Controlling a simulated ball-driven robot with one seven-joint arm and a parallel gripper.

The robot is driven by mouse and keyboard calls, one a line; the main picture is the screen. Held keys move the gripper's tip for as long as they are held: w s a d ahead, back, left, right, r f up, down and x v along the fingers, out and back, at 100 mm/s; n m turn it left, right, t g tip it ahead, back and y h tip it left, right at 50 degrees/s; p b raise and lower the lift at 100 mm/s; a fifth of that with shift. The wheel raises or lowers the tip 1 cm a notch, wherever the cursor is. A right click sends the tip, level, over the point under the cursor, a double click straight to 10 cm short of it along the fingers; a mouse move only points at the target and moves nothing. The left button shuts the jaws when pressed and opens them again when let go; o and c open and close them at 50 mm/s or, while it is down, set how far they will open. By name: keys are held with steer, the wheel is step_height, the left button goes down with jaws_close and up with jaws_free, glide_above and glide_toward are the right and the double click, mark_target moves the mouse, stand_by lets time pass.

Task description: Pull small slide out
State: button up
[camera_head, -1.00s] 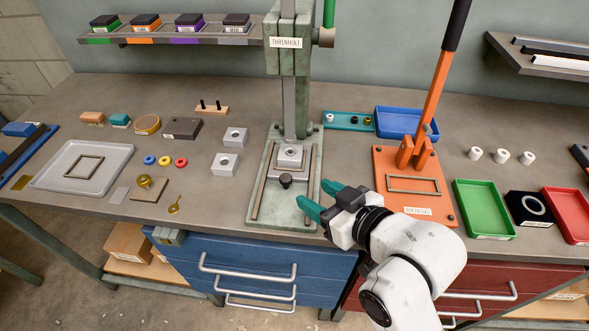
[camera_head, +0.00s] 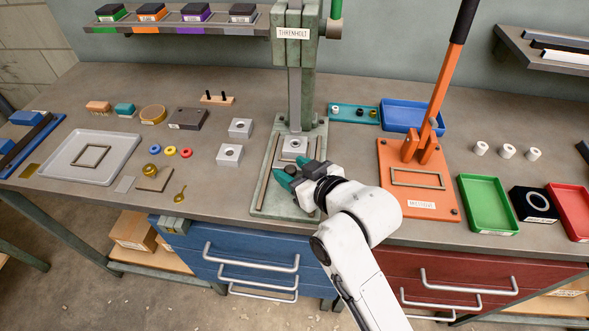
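The green press marked THRENHOLT has a pale green base plate (camera_head: 262,195) on the bench. On it, a small slide with a light metal block (camera_head: 295,144) sits between two brown guide rails under the ram. A dark round knob (camera_head: 289,169) at the slide's front is partly hidden by my gripper. My gripper (camera_head: 288,162) has teal fingers and reaches over the base from the front right. Its fingers are apart, one on each side of the knob; contact with the knob cannot be made out.
An orange lever press (camera_head: 417,205) stands close on the right, with its tall handle. Two grey blocks (camera_head: 230,154) lie left of the base. A green tray (camera_head: 488,204) is farther right. Blue drawers (camera_head: 235,250) with handles are below the bench's front edge.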

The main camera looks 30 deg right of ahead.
jaws_close()
stand_by(0.5)
